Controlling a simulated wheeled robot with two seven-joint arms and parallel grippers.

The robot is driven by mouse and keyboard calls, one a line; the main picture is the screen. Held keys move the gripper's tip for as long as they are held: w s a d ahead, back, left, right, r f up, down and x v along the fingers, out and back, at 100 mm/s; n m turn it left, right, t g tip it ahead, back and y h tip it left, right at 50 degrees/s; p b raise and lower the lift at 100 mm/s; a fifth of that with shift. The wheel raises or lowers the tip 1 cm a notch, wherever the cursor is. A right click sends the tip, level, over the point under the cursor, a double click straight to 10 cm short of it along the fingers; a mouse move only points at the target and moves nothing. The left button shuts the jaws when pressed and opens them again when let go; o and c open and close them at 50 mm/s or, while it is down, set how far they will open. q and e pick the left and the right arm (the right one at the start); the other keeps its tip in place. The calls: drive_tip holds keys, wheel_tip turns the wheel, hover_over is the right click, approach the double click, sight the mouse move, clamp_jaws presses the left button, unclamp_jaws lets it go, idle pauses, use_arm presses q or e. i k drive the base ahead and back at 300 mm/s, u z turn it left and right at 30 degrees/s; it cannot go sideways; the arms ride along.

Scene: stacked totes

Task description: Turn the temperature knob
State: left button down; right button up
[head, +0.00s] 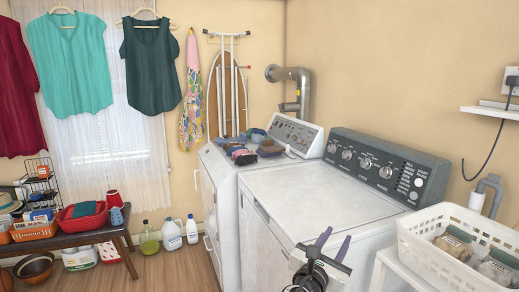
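The near white machine (318,195) has a dark grey control panel (400,160) along its back. Several round silver knobs sit in a row on it: one at the left end (332,148), a second (346,154), a third (365,163) and a fourth (385,172). Their labels are too small to read, so I cannot tell which is the temperature knob. My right gripper (337,236) has purple fingers standing apart, with nothing seen between them. It is in front of the near machine, low in the picture and well short of the knobs. My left gripper is not in view.
A second white machine (222,165) stands beyond, with folded cloths (243,155) on top. A white basket (450,218) with packages stands at the right. A wall shelf (490,112) has a hanging cord. The near machine's top is clear. Bottles (172,236) stand on the floor.

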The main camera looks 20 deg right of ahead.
sight(346, 155)
drive_tip(key=u, duration=0.55)
drive_tip(key=i, duration=1.75)
drive_tip(key=z, duration=1.15)
drive_tip(key=i, duration=1)
drive_tip(key=z, duration=0.75)
drive_tip(key=i, duration=0.9)
